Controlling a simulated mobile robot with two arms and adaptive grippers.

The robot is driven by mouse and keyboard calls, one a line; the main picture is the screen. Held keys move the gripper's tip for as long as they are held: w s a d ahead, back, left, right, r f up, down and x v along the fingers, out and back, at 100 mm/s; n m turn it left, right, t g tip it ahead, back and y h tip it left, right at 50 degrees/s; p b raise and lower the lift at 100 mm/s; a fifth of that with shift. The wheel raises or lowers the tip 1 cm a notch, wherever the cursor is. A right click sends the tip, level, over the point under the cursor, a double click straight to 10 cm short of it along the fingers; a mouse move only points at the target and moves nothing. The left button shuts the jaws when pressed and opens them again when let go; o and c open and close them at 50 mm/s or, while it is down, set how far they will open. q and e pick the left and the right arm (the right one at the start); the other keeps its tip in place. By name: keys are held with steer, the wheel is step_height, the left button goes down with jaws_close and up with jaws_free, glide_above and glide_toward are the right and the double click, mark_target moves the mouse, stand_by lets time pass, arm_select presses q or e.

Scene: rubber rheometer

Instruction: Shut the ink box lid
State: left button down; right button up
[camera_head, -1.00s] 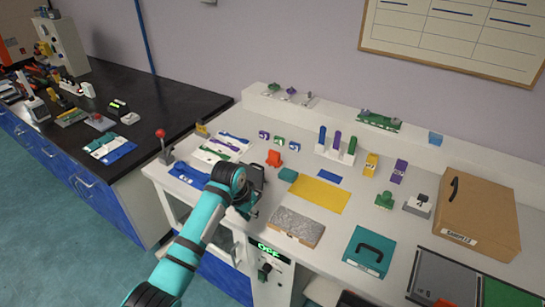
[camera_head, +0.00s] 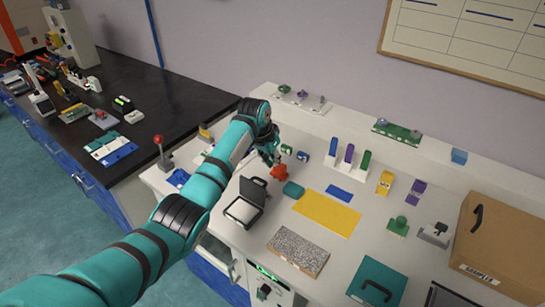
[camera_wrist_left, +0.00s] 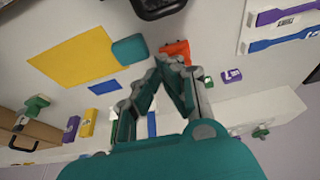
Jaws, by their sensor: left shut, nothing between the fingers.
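The ink box (camera_head: 242,212) is a small black box with a white inside, on the white worktop in the head view. Its black lid (camera_head: 254,190) stands raised at the back, with a handle on top. In the left wrist view the black lid (camera_wrist_left: 160,8) shows only partly, cut by the top edge. My left gripper (camera_head: 272,160) is behind the box, above the worktop, apart from the lid. In the wrist view the left gripper (camera_wrist_left: 170,62) is shut and empty, its fingertips near an orange-red object (camera_wrist_left: 176,50). My right gripper is not in view.
A teal block (camera_head: 293,190), a yellow mat (camera_head: 326,213) and a grey speckled slab (camera_head: 298,252) lie right of the box. A rack with upright coloured pieces (camera_head: 346,163) stands behind. A red-knobbed lever (camera_head: 162,155) is at the left.

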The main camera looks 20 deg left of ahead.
mark_target(257, 187)
arm_select(q)
steer(key=x, duration=0.6)
steer(key=shift+w+f, duration=0.15)
steer(key=shift+w, duration=0.2)
steer(key=shift+f+b, duration=0.4)
steer(key=shift+f, duration=0.2)
steer(key=shift+s+a+r+p, duration=0.15)
steer(key=shift+s+r+p, duration=0.25)
steer(key=shift+p, duration=0.5)
steer(key=shift+s+a+r+p, duration=0.15)
steer(key=shift+s+a+p, duration=0.05)
steer(key=shift+s+p, duration=0.3)
steer(key=shift+s+a+r+p, duration=0.1)
steer(key=shift+s+a+p, duration=0.1)
steer(key=shift+s+p, duration=0.25)
steer(key=shift+s+a+p, duration=0.1)
steer(key=shift+s+p, duration=0.3)
steer(key=shift+w, duration=0.1)
